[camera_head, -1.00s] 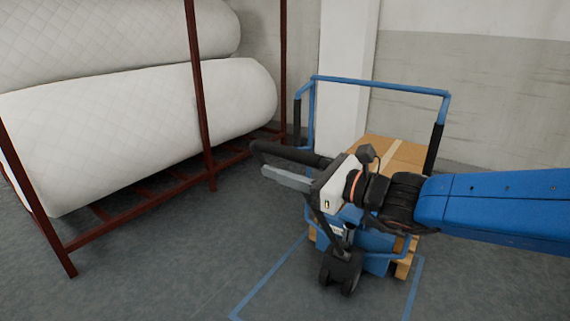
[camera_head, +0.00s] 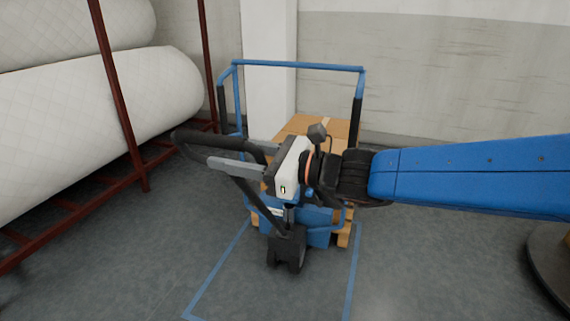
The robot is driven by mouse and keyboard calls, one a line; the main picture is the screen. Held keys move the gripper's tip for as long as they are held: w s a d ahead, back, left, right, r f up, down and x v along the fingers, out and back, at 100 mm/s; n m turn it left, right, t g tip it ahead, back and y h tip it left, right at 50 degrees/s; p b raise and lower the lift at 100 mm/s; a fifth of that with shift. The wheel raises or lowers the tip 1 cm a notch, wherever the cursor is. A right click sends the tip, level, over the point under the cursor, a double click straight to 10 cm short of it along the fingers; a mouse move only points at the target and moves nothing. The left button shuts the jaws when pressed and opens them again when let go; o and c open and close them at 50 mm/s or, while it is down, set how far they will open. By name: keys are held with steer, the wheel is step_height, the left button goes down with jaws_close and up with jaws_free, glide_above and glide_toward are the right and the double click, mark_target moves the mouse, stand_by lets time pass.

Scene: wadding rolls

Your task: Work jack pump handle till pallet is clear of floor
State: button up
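The pallet jack stands in the middle, with a dark wheel unit (camera_head: 286,250) at its front and a blue body (camera_head: 318,232) behind. Its black pump handle (camera_head: 212,141) leans to the left, and its shaft slants down to the wheels. My gripper (camera_head: 238,163), with a white body and grey fingers, is at the upper end of the handle. It overlaps the handle, and I cannot tell whether the fingers are closed on it. The wooden pallet (camera_head: 343,240) shows only at a corner behind the jack. Any gap below it is too small to tell. Cardboard boxes (camera_head: 345,130) sit above it.
A blue tubular frame (camera_head: 300,66) with black sleeves rises around the boxes. A dark red rack (camera_head: 125,110) with white wadding rolls (camera_head: 150,95) stands at the left. Blue lines (camera_head: 215,270) mark the floor. Open floor lies in front and at the right.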

steer(key=v, duration=1.2)
steer(key=shift+d+f, duration=0.15)
steer(key=shift+d, duration=0.1)
steer(key=s+d+f+n+g+h, duration=0.1)
steer(key=s+d+f+n+h, duration=0.3)
steer(key=f+n, duration=0.25)
steer(key=s+d+f+n+g+h, duration=0.25)
steer(key=d+f+n+h, duration=0.2)
steer(key=f, duration=0.35)
steer(key=s+d+f+n+t+h, duration=0.1)
steer(key=d+n+h, duration=0.3)
steer(key=d, duration=0.5)
steer(key=s+d+f+n+t+h, duration=0.1)
steer(key=d+f+n+h, duration=0.3)
steer(key=d, duration=0.5)
steer(key=shift+s+d+f+n, duration=0.2)
steer(key=shift+s+n, duration=0.2)
steer(key=shift+n, duration=0.2)
steer(key=shift+o, duration=0.3)
steer(key=shift+r+h, duration=0.1)
steer(key=shift+h, duration=0.15)
